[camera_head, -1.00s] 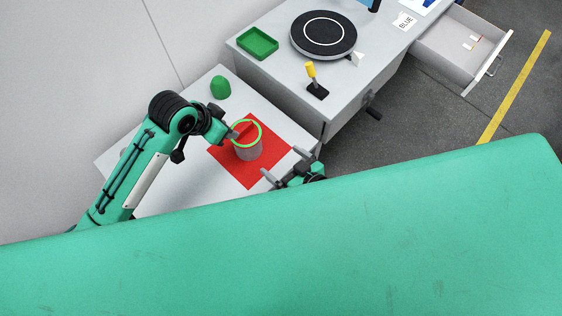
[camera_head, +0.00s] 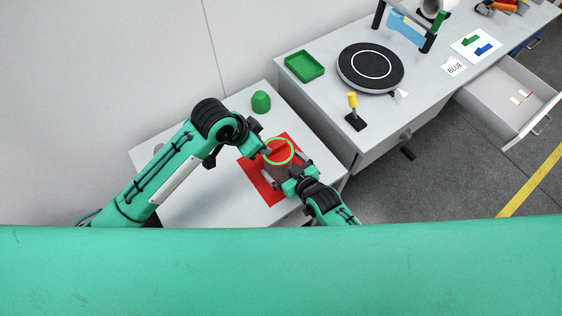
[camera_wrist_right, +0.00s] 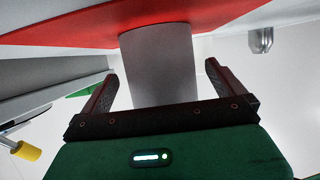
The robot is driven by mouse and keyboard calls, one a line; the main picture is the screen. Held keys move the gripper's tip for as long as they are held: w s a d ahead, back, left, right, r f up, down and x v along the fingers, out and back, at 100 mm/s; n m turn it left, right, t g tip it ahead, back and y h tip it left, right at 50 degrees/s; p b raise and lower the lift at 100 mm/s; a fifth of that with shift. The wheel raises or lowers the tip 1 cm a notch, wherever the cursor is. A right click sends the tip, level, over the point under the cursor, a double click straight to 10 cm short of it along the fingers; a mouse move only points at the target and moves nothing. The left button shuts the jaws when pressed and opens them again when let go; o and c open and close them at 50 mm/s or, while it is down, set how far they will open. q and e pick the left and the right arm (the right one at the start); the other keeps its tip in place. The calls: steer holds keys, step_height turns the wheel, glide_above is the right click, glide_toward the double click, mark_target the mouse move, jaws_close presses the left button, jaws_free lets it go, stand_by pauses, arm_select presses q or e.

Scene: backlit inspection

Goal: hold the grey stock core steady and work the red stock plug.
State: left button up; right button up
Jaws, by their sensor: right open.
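The grey stock core (camera_head: 284,170) stands on a red mat (camera_head: 258,178), with a green ring around its top end. Red shows inside the ring and appears to be the red stock plug (camera_head: 280,149); its outline is unclear. My right gripper (camera_head: 285,171) is open with a finger on each side of the core. In the right wrist view the grey core (camera_wrist_right: 158,65) lies between and beyond the open fingers (camera_wrist_right: 163,73), with gaps showing. My left gripper (camera_head: 267,151) is at the left edge of the ring; its fingers are too small to judge, as is contact.
A green domed block (camera_head: 261,102) stands on the white table behind the core. The grey bench to the right carries a green tray (camera_head: 304,66), a black turntable (camera_head: 370,67) and a yellow-handled lever (camera_head: 352,103). An open drawer (camera_head: 508,95) juts out at right.

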steer(key=shift+x, duration=0.95)
steer(key=c, duration=1)
steer(key=shift+c, duration=0.2)
steer(key=shift+f, duration=0.1)
